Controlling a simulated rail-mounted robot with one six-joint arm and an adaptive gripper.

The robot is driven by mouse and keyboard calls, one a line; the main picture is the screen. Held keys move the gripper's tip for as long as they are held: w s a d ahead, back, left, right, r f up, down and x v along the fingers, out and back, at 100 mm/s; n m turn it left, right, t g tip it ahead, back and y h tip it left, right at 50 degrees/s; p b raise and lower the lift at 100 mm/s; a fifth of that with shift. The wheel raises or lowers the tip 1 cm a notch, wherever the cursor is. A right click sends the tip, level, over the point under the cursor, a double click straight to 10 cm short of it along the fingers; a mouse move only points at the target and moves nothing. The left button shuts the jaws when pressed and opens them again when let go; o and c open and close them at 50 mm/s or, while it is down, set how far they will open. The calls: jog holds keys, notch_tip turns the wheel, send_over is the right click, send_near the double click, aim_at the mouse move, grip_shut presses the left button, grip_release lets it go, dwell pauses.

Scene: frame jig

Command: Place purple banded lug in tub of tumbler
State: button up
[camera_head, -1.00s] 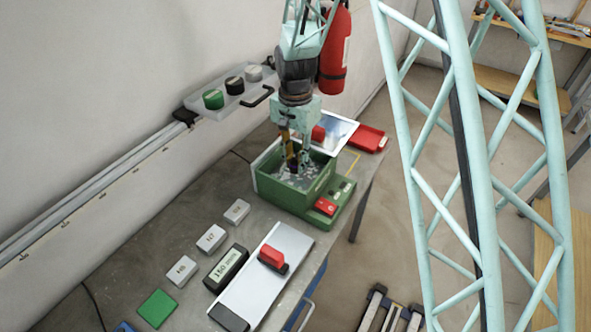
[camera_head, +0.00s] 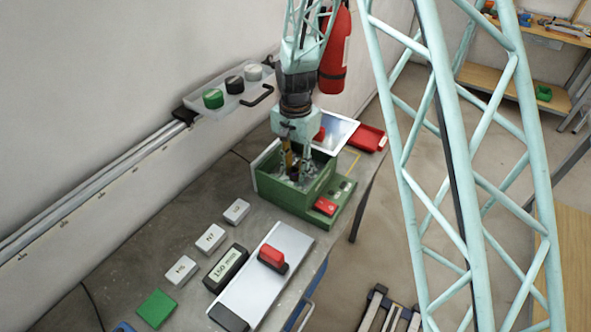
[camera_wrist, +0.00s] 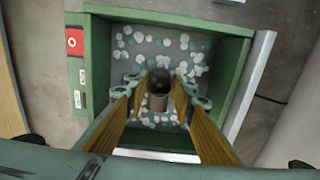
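The tumbler's green tub (camera_head: 318,187) stands at the far end of the bench. It also shows in the wrist view (camera_wrist: 236,75), with pale and teal media pebbles on its floor. My gripper (camera_head: 296,172) points down inside the tub. In the wrist view my gripper (camera_wrist: 159,92) has its two fingers on either side of a dark, purplish cylindrical lug (camera_wrist: 159,79), seemingly closed on it. The lug's lower part looks brownish. I cannot tell whether the lug touches the pebbles. In the head view the fingers and tub wall mostly hide it.
A red switch (camera_head: 325,206) sits on the tumbler's base. A red tray (camera_head: 369,138) and a tilted pale panel (camera_head: 338,128) stand behind. A wall shelf (camera_head: 205,106) holds three round pieces. Nearer are labelled blocks (camera_head: 210,237), a display box (camera_head: 226,268) and a silver plate (camera_head: 250,290).

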aim_at(296, 169)
jog(key=o, duration=0.3)
jog(key=shift+r, duration=0.2)
notch_tip(296, 169, up, 12)
jog(key=shift+p, duration=0.5)
dwell(0.4)
dwell(0.8)
